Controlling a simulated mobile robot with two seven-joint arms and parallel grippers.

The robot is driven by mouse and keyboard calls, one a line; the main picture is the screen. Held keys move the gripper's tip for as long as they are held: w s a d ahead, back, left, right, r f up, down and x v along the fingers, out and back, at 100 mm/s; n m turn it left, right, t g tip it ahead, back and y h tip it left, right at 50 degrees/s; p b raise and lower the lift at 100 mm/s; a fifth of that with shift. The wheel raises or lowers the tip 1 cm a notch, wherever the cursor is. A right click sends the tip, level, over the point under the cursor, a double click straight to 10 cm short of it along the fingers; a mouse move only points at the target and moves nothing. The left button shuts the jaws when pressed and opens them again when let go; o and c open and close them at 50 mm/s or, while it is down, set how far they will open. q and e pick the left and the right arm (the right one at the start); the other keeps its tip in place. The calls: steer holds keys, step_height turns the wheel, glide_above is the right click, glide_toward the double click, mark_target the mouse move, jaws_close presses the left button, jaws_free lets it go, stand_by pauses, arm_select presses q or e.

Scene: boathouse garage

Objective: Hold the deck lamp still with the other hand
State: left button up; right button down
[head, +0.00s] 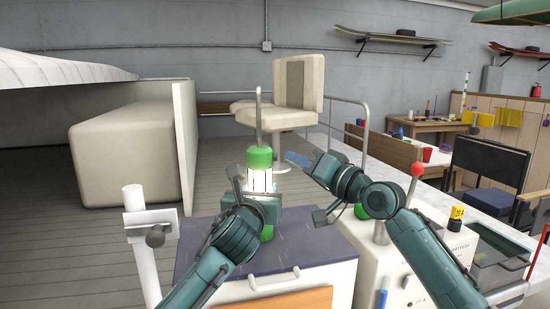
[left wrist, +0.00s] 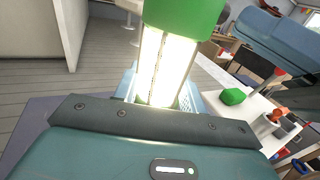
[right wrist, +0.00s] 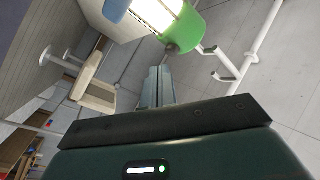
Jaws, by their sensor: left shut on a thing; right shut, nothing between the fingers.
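The deck lamp has a green cap (head: 259,158), a bright lit middle with upright bars and a green lower end (head: 267,232). It is roughly upright over the dark blue counter top (head: 310,238). My left gripper (head: 262,200) is shut on the lamp's lower middle and hides part of it. In the left wrist view the glowing tube (left wrist: 165,65) rises from between the fingers. My right gripper (head: 296,161) is shut and empty, just right of the cap. In the right wrist view its closed fingers (right wrist: 159,86) point toward the green cap (right wrist: 193,30), apart from it.
A white battery box (head: 390,262) with a red-knobbed lever (head: 418,170) stands right of the counter, under my right arm. A white post (head: 140,245) stands at the left. A cream boat seat (head: 299,90) and metal rails (head: 364,130) are behind the lamp.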

steer(key=d, duration=0.5)
steer(key=shift+s+d, duration=0.1)
steer(key=shift+d, duration=0.1)
arm_select(q)
steer(key=o, duration=1.2)
